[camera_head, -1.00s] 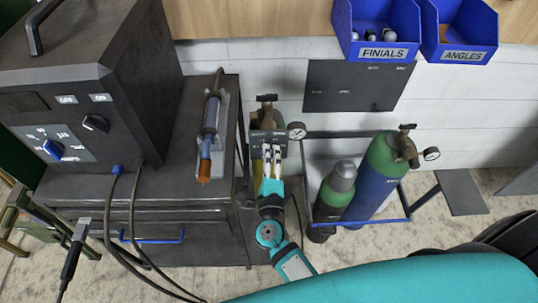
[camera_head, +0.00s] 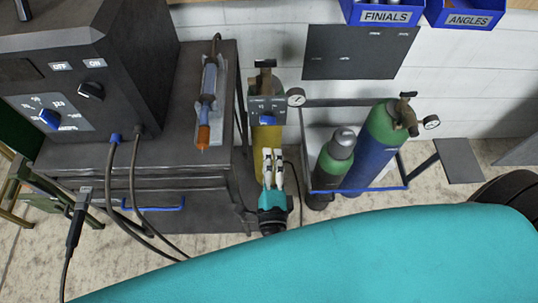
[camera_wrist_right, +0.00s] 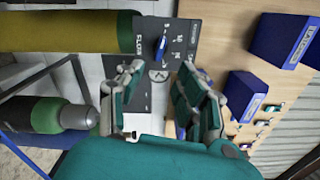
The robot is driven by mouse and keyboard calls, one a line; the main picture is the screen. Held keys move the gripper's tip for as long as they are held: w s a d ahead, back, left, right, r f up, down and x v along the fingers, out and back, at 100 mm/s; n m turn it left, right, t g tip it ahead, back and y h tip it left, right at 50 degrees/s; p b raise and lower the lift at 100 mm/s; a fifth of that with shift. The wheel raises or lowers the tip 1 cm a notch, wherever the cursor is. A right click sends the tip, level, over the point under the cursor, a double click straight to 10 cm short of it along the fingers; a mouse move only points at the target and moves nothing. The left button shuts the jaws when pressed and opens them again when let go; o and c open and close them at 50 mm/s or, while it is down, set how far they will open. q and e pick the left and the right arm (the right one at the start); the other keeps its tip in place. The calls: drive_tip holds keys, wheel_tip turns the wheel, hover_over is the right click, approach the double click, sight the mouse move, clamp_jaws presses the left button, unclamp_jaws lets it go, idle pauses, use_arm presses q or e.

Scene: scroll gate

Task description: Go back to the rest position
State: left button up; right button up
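My right gripper (camera_head: 273,153) is in front of the yellow gas cylinder (camera_head: 267,142), below and apart from its dark control panel (camera_head: 262,106). In the wrist view, the fingers of my right gripper (camera_wrist_right: 162,70) stand apart with nothing between them. The panel (camera_wrist_right: 185,38) with its blue switch (camera_wrist_right: 161,48) lies beyond the fingertips. The blue switch also shows in the head view (camera_head: 268,121). My left gripper is not in view.
A dark cabinet (camera_head: 190,173) with a welding machine (camera_head: 125,50) and a torch (camera_head: 207,105) is left of the gripper. Green and blue cylinders (camera_head: 376,150) stand in a blue-railed rack to the right. Blue bins (camera_head: 385,14) hang on the wall.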

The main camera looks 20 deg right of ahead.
drive_tip(key=s+a+f+n+g+y, duration=0.1)
drive_tip(key=s+f+n+g+y, duration=0.15)
drive_tip(key=f+n, duration=0.55)
drive_tip(key=s+a+f+n+g+y+b, duration=0.1)
drive_tip(key=s+f+n+g+y, duration=0.2)
drive_tip(key=f, duration=0.9)
drive_tip(key=s+a+f+n+g+y, duration=0.1)
drive_tip(key=s+f+n+g+y, duration=0.15)
drive_tip(key=f+n, duration=0.6)
drive_tip(key=s+d+f+n+g+h, duration=0.1)
drive_tip(key=s+d+f+n+g, duration=0.2)
drive_tip(key=s+d+f, duration=0.4)
drive_tip(key=s+d+f+n+g+h+b, duration=0.1)
drive_tip(key=s+d+f+n+g, duration=0.3)
drive_tip(key=s, duration=1.2)
drive_tip(key=d+f+g+h, duration=0.1)
drive_tip(key=d+f, duration=0.3)
drive_tip(key=f, duration=0.3)
drive_tip(key=shift+f, duration=0.35)
drive_tip(key=shift+w, duration=0.1)
